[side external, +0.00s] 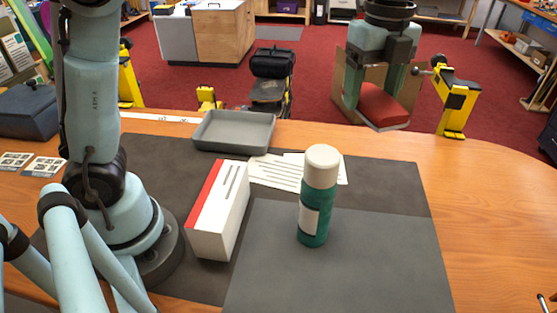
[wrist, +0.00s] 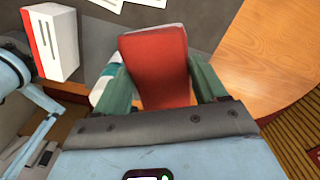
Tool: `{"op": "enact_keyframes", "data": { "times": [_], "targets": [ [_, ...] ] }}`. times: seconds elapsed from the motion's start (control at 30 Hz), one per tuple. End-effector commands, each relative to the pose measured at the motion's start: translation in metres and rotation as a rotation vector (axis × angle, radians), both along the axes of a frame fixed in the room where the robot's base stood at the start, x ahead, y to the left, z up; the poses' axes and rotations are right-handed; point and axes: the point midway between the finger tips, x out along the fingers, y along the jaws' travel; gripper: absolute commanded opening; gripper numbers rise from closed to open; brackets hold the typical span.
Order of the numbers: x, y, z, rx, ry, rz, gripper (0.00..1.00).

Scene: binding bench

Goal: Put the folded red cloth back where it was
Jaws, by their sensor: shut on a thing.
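The folded red cloth (side external: 382,104) is held between the fingers of my gripper (side external: 374,97), up at the right of the side external view. It hangs in the air near the table's far edge, apart from the tabletop as far as I can see. In the wrist view the red cloth (wrist: 156,65) fills the space between the two green fingers of my gripper (wrist: 158,82), with a pale edge along its far end.
A green bottle with a cream cap (side external: 315,220) stands upright on the dark mat (side external: 400,255). Left of it are a white box with a red stripe (side external: 218,212), papers (side external: 275,172) and an empty grey tray (side external: 234,131). The wooden table's right side (side external: 480,190) is clear.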

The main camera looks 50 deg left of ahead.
Motion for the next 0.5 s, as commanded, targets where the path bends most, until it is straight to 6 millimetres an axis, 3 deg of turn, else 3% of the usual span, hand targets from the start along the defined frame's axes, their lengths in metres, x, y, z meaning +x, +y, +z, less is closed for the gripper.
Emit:
{"op": "enact_keyframes", "data": {
  "times": [0.2, 0.5],
  "targets": [
    [-0.066, -0.021, 0.023, 0.000, 0.000, -0.092, 0.47],
    [-0.155, -0.029, 0.034, 0.000, 0.000, -0.215, 0.47]
  ]
}}
